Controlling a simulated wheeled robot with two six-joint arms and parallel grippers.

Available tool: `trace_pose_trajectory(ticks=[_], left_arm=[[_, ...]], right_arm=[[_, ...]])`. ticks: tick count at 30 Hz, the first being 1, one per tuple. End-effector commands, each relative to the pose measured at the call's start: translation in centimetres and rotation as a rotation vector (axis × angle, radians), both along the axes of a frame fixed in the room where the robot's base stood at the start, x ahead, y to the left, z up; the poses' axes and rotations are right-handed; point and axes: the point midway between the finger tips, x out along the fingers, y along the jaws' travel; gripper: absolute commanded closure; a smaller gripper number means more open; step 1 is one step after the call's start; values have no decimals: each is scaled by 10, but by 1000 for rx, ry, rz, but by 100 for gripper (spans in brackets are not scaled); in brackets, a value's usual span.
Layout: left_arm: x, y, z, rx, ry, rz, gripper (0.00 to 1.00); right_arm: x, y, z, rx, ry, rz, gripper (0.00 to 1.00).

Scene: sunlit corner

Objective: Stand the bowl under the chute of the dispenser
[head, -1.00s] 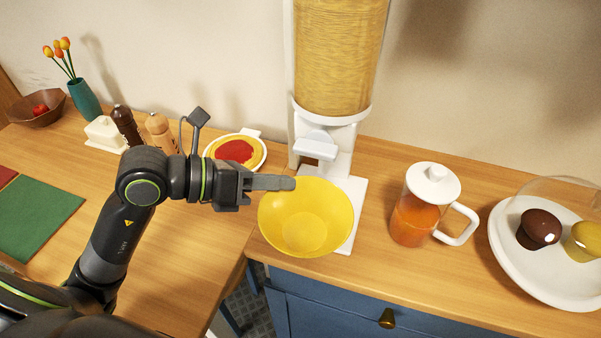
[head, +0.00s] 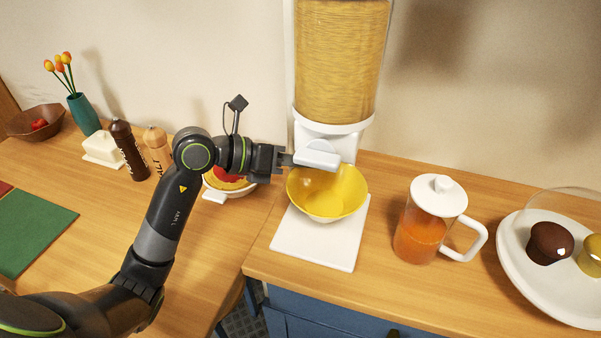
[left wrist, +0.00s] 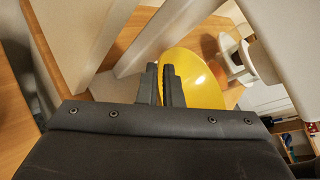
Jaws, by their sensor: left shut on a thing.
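The yellow bowl (head: 330,200) is upright in the head view, below the white chute (head: 318,159) of the dispenser (head: 340,60) and over the back part of its white base plate (head: 310,250). I cannot tell whether it touches the plate. My left gripper (head: 298,160) is shut on the bowl's rim at its left back side; the chute partly hides the fingertips. In the left wrist view the fingers (left wrist: 159,84) pinch the edge of the bowl (left wrist: 200,78). My right gripper is not in view.
A dish with red sauce (head: 225,180) sits behind my left wrist. Mills (head: 128,150) and a butter dish (head: 103,147) stand left.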

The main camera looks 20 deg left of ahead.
Motion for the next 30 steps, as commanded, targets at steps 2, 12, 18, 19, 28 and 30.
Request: trace_pose_trajectory(ticks=[2, 12, 18, 19, 28, 30], left_arm=[[-1, -1, -10, -4, 5, 1, 100], [4, 0, -38, -1, -1, 1, 100], [4, 0, -39, 0, 1, 1, 83], [4, 0, -39, 0, 1, 1, 79], [4, 0, -38, 0, 1, 1, 72], [3, 1, -38, 1, 0, 1, 72]], right_arm=[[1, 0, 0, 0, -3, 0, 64], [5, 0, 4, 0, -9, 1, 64], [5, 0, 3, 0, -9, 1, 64], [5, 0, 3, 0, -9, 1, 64], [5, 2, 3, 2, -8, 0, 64], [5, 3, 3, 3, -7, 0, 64]])
